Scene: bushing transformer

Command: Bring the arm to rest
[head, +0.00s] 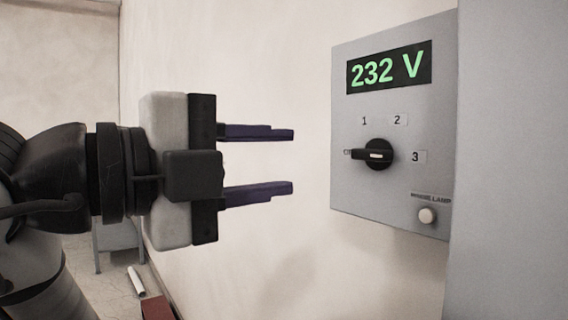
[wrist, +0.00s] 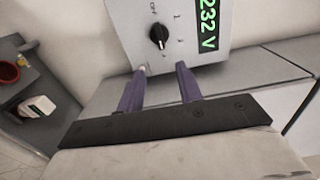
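My gripper (head: 292,160) is in the middle of the head view, with its two purple fingers apart and nothing between them. Its open fingers also show in the wrist view (wrist: 160,72). The fingers point right, toward a grey control panel (head: 346,112) on the wall, and stay apart from it. The panel also shows in the wrist view (wrist: 125,25). The panel has a display (head: 388,68) reading 232 V in green. Below it is a black rotary knob (head: 373,154) among the marks 1, 2 and 3. A pale round button (head: 427,215) sits at the lower right.
A large grey surface (head: 510,160) fills the right edge of the head view. In the wrist view, a grey cabinet top (wrist: 265,62) lies below the panel. A dark shelf (wrist: 62,85) at left holds a red bowl (wrist: 8,73) and a white device (wrist: 37,107).

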